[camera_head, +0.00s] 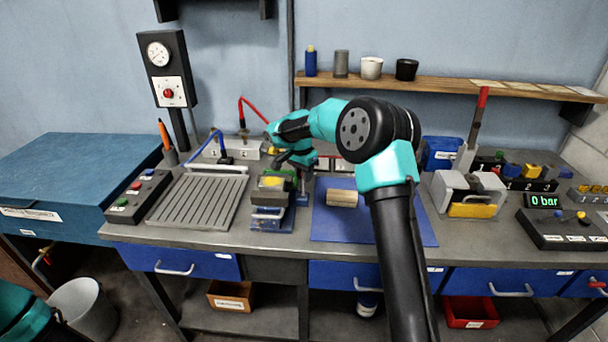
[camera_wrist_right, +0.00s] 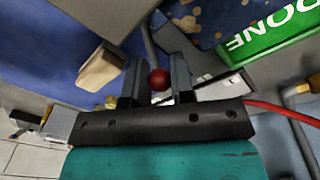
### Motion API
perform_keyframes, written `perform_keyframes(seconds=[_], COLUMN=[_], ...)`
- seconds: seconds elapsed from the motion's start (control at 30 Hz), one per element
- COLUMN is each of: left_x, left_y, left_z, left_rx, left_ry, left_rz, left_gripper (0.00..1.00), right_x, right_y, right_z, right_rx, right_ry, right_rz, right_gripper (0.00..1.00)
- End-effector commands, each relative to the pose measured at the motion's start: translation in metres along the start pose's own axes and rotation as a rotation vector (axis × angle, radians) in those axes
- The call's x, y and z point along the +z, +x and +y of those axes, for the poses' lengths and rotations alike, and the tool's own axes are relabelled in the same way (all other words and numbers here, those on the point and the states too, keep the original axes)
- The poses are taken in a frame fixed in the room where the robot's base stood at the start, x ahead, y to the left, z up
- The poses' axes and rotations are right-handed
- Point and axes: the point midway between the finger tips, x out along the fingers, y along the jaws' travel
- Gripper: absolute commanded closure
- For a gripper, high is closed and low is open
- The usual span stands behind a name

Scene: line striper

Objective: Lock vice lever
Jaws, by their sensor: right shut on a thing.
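The vice (camera_head: 268,212) stands on the bench left of centre, with blue worn paint and a yellow-topped part in it. In the right wrist view its chipped blue body (camera_wrist_right: 205,22) fills the top middle. The lever is a grey rod (camera_wrist_right: 147,42) ending in a red ball knob (camera_wrist_right: 158,79). My right gripper (camera_head: 285,160) is at the vice's back right. In the wrist view its fingers (camera_wrist_right: 156,85) are shut on the red knob. In the head view the knob is hidden. My left gripper is out of view.
A wooden block (camera_head: 342,197) lies on a blue mat (camera_head: 400,230) right of the vice. A slotted tray (camera_head: 198,202) is to its left. A green DONE plate (camera_wrist_right: 262,40) is close to the gripper. A red-handled lever device (camera_head: 478,115) stands further right.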

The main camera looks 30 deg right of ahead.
Motion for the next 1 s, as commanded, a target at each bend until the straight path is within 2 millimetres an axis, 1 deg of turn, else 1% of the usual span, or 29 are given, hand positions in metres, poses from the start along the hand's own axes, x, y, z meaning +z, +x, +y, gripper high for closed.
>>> perform_keyframes(seconds=[0.33, 0.7, 0.73, 0.9, 0.97, 1.0], left_x=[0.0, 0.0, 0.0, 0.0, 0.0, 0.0], left_y=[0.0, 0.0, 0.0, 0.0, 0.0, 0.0], left_z=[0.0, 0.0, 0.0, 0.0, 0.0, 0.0], left_rx=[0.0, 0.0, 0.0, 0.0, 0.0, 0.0], left_ry=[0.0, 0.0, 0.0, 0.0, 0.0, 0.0], left_rz=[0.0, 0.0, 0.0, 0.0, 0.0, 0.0], left_gripper=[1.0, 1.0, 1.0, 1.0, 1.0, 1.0], right_x=[0.0073, 0.0089, 0.009, 0.0091, 0.0091, 0.0091], right_y=[-0.0052, -0.0054, -0.0054, -0.0052, -0.0051, -0.0051], right_z=[0.007, 0.0071, 0.0071, 0.007, 0.007, 0.007], right_rx=[-0.09, -0.101, -0.101, -0.101, -0.101, -0.101], right_ry=[0.012, 0.014, 0.014, 0.014, 0.014, 0.014], right_rz=[0.128, 0.139, 0.139, 0.139, 0.139, 0.139], right_gripper=[1.0, 1.0, 0.76, 0.6, 0.54, 0.53])
